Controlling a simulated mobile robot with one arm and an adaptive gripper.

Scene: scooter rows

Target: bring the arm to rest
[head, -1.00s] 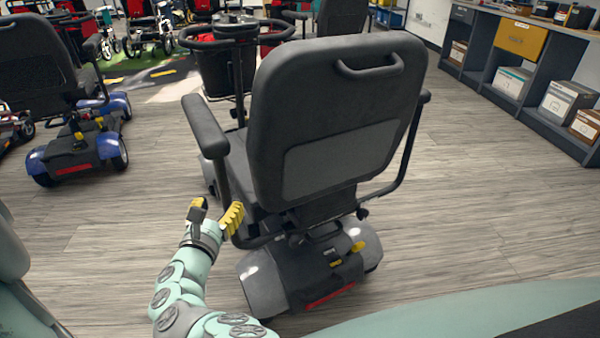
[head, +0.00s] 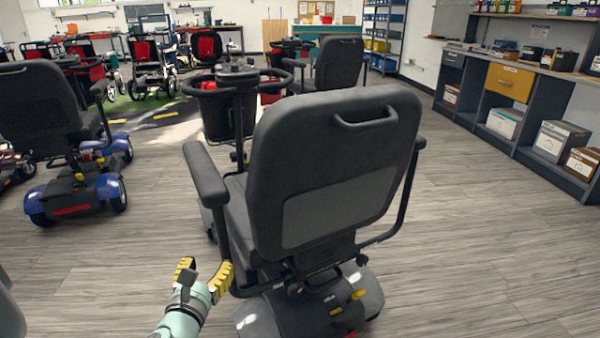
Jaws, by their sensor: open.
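My gripper (head: 203,272) is at the lower left of centre in the head view, at the end of my pale green arm. Its two yellow-padded fingers are spread apart with nothing between them. It is just left of the grey mobility scooter (head: 335,165), near the lower end of the seat's left side. The right finger overlaps the scooter's edge in the picture; I cannot tell whether they touch. Most of my arm is below the picture.
A blue scooter (head: 80,185) stands to the left, with open wood-look floor (head: 130,265) between. Another scooter (head: 335,62) stands behind the near one. A workbench with a yellow drawer (head: 510,82) and boxes lines the right wall. Floor at right is clear.

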